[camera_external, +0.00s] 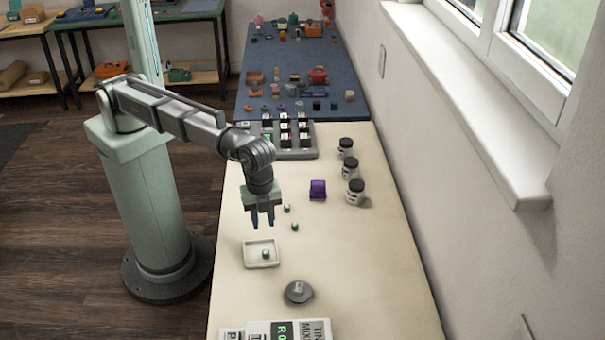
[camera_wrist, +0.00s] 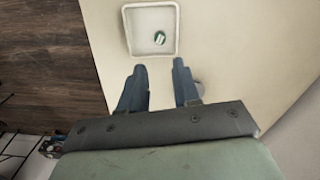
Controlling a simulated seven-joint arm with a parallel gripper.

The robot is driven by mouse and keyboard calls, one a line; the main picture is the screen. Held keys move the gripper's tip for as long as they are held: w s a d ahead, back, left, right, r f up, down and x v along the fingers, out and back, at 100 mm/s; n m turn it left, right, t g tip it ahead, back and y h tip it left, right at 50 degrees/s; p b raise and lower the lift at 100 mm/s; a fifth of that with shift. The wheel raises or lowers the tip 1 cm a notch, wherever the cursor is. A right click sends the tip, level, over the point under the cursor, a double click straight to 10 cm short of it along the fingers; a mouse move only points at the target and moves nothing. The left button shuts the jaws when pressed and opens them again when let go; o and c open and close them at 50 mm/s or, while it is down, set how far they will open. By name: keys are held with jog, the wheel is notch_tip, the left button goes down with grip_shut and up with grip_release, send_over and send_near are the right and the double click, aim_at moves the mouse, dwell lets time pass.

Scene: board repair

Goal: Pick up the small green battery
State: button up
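Several small green-and-white cylinders that look like batteries are in the external view. One small green battery (camera_external: 265,254) lies in a shallow white square tray (camera_external: 247,263). Two more small green pieces lie on the table, one (camera_external: 287,209) just right of my gripper and another (camera_external: 295,227) slightly nearer. My gripper (camera_external: 263,221) points down above the table, behind the tray, with its blue fingers apart and nothing between them. In the wrist view the battery (camera_wrist: 159,38) sits in the tray (camera_wrist: 130,30), beyond the open fingertips (camera_wrist: 160,66).
A grey round object (camera_external: 298,292) lies in front of the tray, with labelled boxes (camera_external: 285,331) at the near edge. A purple item (camera_external: 317,190) and several dark-lidded jars (camera_external: 354,192) stand to the right. A grey rack (camera_external: 302,154) with dark blocks is behind.

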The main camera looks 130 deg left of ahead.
jog(key=shift+r, duration=0.35)
